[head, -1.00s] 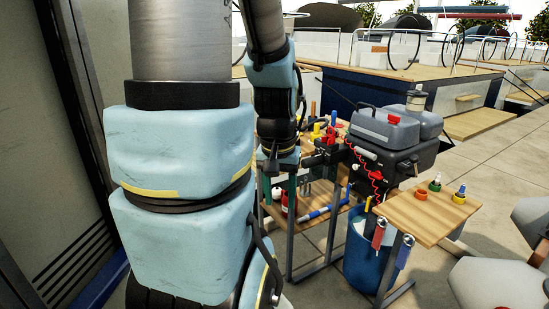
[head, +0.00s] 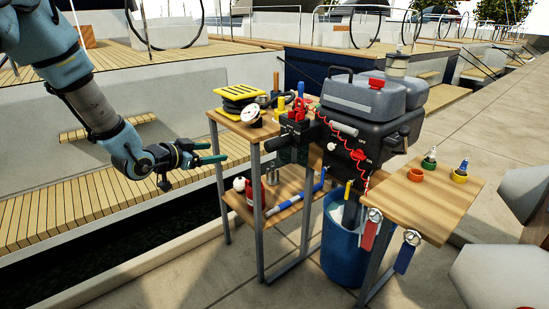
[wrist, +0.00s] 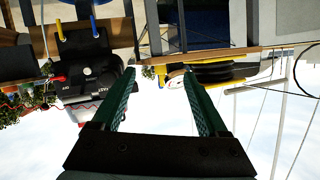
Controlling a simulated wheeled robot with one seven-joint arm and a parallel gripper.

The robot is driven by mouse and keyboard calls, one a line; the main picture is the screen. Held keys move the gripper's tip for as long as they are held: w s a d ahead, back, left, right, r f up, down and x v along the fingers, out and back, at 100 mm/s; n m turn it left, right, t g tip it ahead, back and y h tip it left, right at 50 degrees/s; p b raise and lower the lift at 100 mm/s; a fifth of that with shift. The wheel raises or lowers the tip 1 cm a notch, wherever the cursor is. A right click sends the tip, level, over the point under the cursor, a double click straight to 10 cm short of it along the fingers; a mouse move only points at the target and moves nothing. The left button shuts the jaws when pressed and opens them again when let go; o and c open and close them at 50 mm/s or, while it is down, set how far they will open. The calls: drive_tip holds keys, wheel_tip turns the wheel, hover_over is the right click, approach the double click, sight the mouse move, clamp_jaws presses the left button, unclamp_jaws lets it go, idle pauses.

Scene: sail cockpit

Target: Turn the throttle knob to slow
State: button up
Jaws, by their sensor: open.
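The dark outboard motor (head: 370,135) stands at the work tables, with a red knob (head: 358,155) on its face near small white lettering that includes OFF. A black cylindrical grip (head: 278,143) sticks out from its left side over the table. I cannot tell which of these is the throttle knob, and I cannot read a slow mark. My gripper (head: 217,153) is open and empty, with green fingers, left of the tables and apart from the motor. In the wrist view, which is upside down, the open fingers (wrist: 155,72) have nothing between them and the motor (wrist: 88,72) is at the left.
A yellow and black stack (head: 240,97) and a white gauge (head: 250,114) are on the left wooden table. A red coiled cord (head: 366,187) hangs at the motor. A blue bucket (head: 340,245) stands below. The right wooden table (head: 425,205) holds small coloured fittings. Moored boats lie behind.

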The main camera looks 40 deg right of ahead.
sight(277, 144)
drive_tip(key=s+d+m+g+h, duration=0.1)
drive_tip(key=s+d, duration=0.1)
drive_tip(key=d, duration=0.4)
drive_tip(key=s+d+m+g+h, duration=0.1)
drive_tip(key=s+d+g+h, duration=0.1)
drive_tip(key=d, duration=0.4)
drive_tip(key=s+d+m+g+h, duration=0.1)
drive_tip(key=s+d, duration=0.3)
drive_tip(key=d, duration=0.2)
drive_tip(key=shift+s+f, duration=0.15)
drive_tip(key=shift+s, duration=0.1)
drive_tip(key=shift+g, duration=0.3)
drive_tip(key=shift+c, duration=0.3)
clamp_jaws()
